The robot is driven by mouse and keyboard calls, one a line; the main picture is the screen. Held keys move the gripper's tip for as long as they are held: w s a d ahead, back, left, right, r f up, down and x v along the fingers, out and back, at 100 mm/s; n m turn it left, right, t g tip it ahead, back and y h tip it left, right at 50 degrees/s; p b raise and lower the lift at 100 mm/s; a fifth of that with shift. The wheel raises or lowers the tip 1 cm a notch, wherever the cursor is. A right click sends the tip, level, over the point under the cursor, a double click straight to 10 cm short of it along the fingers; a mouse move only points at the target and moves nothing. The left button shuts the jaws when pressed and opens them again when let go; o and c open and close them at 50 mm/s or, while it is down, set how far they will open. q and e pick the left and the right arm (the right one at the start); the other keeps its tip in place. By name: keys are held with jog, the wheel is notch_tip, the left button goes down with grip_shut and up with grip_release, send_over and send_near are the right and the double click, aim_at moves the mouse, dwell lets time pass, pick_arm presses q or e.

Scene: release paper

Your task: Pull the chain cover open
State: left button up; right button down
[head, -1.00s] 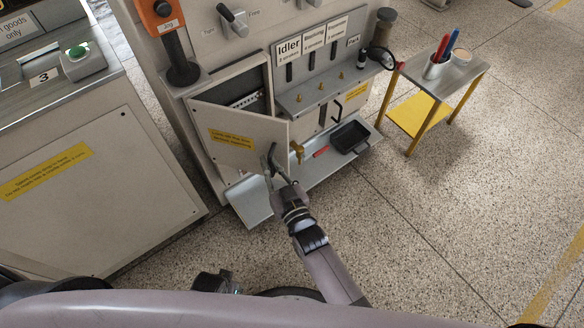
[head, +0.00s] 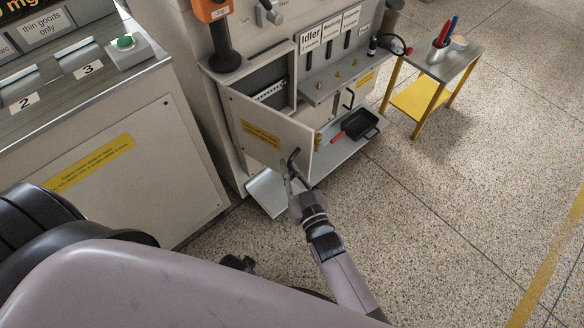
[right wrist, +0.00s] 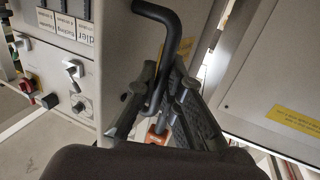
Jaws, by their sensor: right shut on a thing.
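The chain cover (head: 262,108) is a beige hinged panel with a yellow label on the front of the machine in the head view. It stands partly open, hinged on its left, with its free right edge swung out. The dark recess (head: 268,78) shows above and behind it. My right gripper (head: 290,174) is shut on the black bent handle near the cover's lower right. My left gripper is not in view.
A grey shelf (head: 338,155) with a black tray (head: 362,126) and a red-handled tool (head: 338,137) juts out right of the cover. A small table (head: 444,67) stands further right. A beige cabinet (head: 150,175) is left. The speckled floor at right is clear.

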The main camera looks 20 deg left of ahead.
jog(key=c, duration=1.7)
grip_release()
jog(key=shift+a, duration=0.1)
jog(key=v, duration=1.2)
jog(key=shift+r, duration=0.1)
